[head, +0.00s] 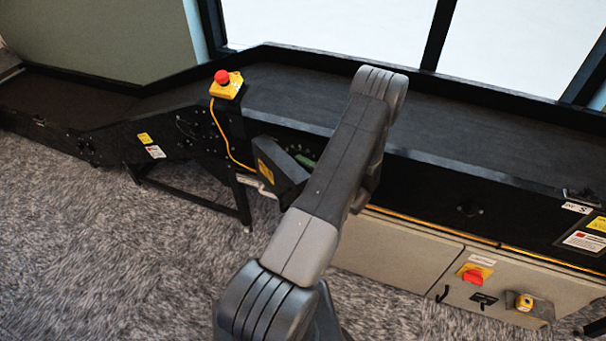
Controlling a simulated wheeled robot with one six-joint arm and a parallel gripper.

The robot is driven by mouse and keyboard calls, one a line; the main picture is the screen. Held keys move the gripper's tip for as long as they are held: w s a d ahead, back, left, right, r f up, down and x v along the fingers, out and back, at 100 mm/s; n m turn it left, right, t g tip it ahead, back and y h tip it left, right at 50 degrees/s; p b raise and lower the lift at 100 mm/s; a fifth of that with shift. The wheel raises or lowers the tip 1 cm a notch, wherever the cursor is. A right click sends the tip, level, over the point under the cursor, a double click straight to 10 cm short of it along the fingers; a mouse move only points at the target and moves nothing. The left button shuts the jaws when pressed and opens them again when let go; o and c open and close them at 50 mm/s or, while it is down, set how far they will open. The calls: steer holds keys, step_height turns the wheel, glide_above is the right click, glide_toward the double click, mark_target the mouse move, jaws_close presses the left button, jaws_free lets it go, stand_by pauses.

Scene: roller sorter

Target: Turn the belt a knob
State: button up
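A red rotary knob (473,275) on a yellow plate sits on the front of the light grey control cabinet (400,245), below the conveyor at lower right. A small black handle or switch (483,298) is just below it. A dark round fitting (467,208) shows on the conveyor's side above the cabinet. I cannot tell which of these is the belt a knob; no label is readable. My arm crosses the middle of the view, over the conveyor, and hides part of the conveyor and cabinet. My gripper is not visible; the arm's far links hide that area.
A black conveyor belt (270,100) runs across the view. A red emergency button on a yellow box (226,84) stands on its near edge. A dark motor housing (280,172) juts out near my arm. A yellow device (525,302) protrudes from the cabinet. Carpet at lower left is clear.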

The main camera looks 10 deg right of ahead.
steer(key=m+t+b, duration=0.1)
steer(key=b, duration=0.2)
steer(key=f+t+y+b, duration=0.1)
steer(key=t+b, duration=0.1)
steer(key=b, duration=0.2)
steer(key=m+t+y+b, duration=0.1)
steer(key=b, duration=0.3)
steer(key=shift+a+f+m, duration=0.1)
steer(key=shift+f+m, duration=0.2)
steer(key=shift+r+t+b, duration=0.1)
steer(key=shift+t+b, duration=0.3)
steer(key=shift+b, duration=0.1)
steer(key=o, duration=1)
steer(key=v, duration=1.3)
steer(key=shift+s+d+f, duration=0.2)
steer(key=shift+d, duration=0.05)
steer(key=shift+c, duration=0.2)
